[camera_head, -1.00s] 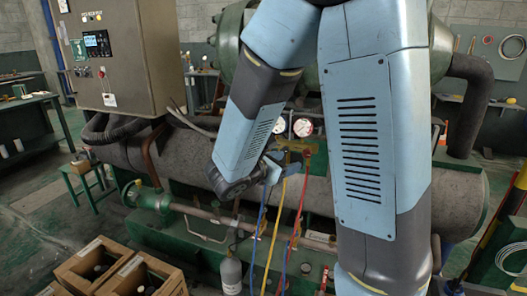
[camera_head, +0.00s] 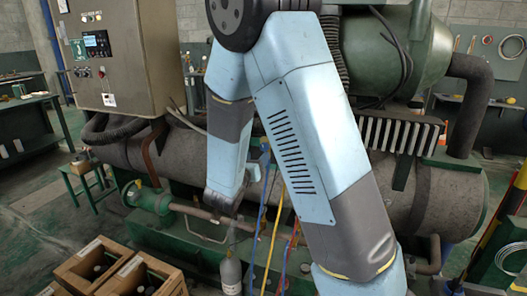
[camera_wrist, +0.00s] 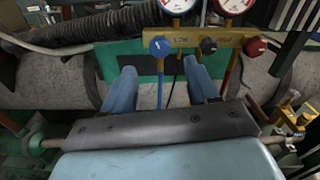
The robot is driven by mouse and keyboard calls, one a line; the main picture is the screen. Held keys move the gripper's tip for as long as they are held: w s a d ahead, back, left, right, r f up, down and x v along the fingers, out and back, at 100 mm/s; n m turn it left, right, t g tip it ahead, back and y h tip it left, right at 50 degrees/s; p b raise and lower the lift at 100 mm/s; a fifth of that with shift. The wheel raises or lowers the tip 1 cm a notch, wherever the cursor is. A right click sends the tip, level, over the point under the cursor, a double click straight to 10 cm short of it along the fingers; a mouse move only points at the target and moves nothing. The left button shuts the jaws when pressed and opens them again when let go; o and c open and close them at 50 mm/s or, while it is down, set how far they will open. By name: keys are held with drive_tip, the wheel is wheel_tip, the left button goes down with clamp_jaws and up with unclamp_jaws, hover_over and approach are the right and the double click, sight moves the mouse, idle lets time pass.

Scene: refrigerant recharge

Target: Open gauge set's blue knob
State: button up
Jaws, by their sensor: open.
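The gauge set's brass manifold (camera_wrist: 185,39) shows at the top of the wrist view. Its blue knob (camera_wrist: 160,46) is at the left, a black knob (camera_wrist: 208,46) in the middle and a red knob (camera_wrist: 255,46) at the right. Two round gauges (camera_wrist: 177,5) (camera_wrist: 232,6) sit above, cut off by the frame. My gripper (camera_wrist: 161,79) is open and empty, its two blue fingers pointing up toward the manifold. In this view the blue knob lies between and beyond the fingertips, apart from them. In the head view my arm hides the gauges and knobs.
Blue (camera_head: 260,215), yellow (camera_head: 273,235) and red (camera_head: 291,245) hoses hang below the gauge set. A white cylinder (camera_head: 231,273) stands beside them. Large grey pipework (camera_head: 150,150) lies behind. A brass valve (camera_wrist: 291,118) is at right in the wrist view.

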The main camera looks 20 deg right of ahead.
sight(264, 149)
drive_tip(key=x, duration=0.6)
drive_tip(key=shift+w+d, duration=0.2)
drive_tip(key=shift+w, duration=0.05)
